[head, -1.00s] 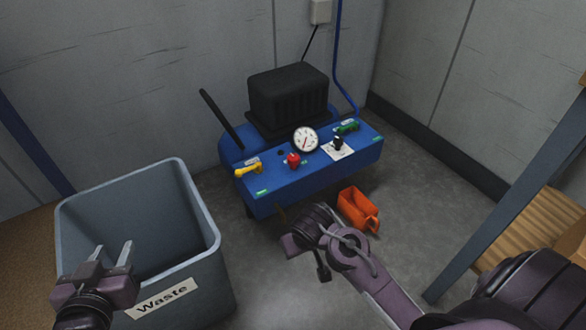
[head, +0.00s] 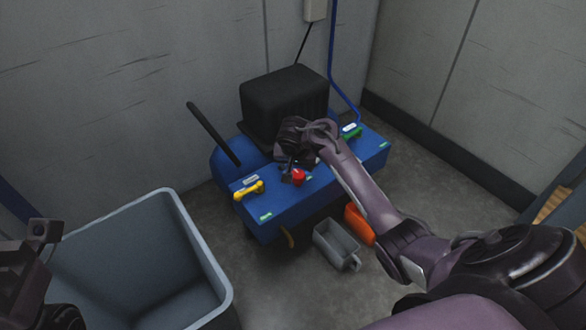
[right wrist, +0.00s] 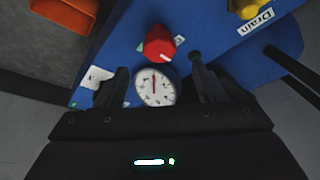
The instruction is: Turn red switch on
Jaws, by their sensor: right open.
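The red switch (head: 298,177) is a knob on top of the blue machine (head: 275,208), between the yellow handle and my right gripper's wrist. In the right wrist view the red switch (right wrist: 158,43) lies just beyond and between the fingertips, apart from both. My right gripper (head: 289,172) is open and empty over the panel, pointing at the red switch; its fingers also show in the right wrist view (right wrist: 158,68). The white gauge (right wrist: 155,87) is between the fingers there and hidden in the head view. My left gripper (head: 42,232) is partly cut off at the left edge, its jaws unclear.
A yellow handle (head: 248,190), labelled Drain in the right wrist view, and a green handle (head: 352,133) flank the switch. A black ribbed block (head: 285,102) stands behind. A grey scoop (head: 337,245) and an orange scoop (head: 357,224) lie on the floor. A waste bin (head: 215,270) stands left.

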